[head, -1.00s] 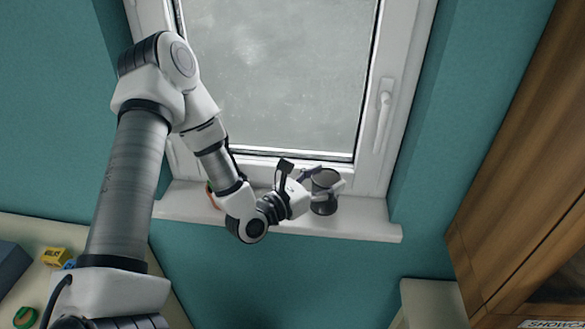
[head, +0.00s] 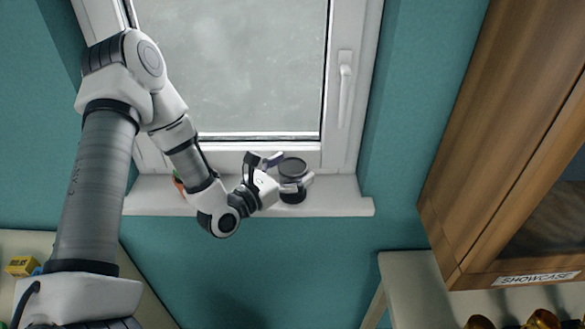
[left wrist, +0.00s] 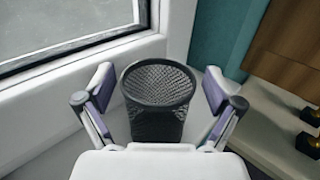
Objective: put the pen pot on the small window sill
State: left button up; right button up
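The pen pot (head: 292,192) is a dark mesh cup. It stands upright on the white window sill (head: 340,205), towards the sill's right part. My left gripper (head: 290,171) reaches in from the left with one finger on each side of the pot. In the left wrist view the pen pot (left wrist: 158,88) is between the two fingers, with gaps showing on both sides, so the gripper is open around it. The pot looks empty. My right gripper is in no view.
The closed window (head: 235,70) with its handle (head: 345,95) rises behind the sill. A small orange and green thing (head: 178,184) is partly hidden behind my arm. A wooden showcase cabinet (head: 490,150) hangs at the right above a pale surface (head: 410,290). The sill's right end is clear.

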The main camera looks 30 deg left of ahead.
aim_at(282, 174)
pick_arm(q)
jog(key=shift+a, duration=0.1)
jog(key=shift+r+p, duration=0.3)
jog(key=shift+p, duration=0.1)
jog(key=b+v, duration=0.1)
jog(key=v, duration=0.5)
jog(key=shift+f, duration=0.15)
jog(key=p+v, duration=0.2)
jog(key=v, duration=0.3)
jog(key=s+d+f+m+g, duration=0.4)
jog(key=f+m+g, duration=0.2)
jog(key=f+m, duration=0.3)
jog(key=s+d+f+m+g, duration=0.3)
jog(key=s+f+m+g, duration=0.15)
jog(key=f+m, duration=0.5)
jog(key=s+d+f+m+g+y, duration=0.1)
jog(key=s+f+m+g+y, duration=0.3)
jog(key=s+f+m+g, duration=0.3)
jog(key=s+m, duration=0.3)
jog(key=m, duration=0.4)
jog(key=shift+s+d+p, duration=0.3)
jog(key=shift+s+d, duration=0.1)
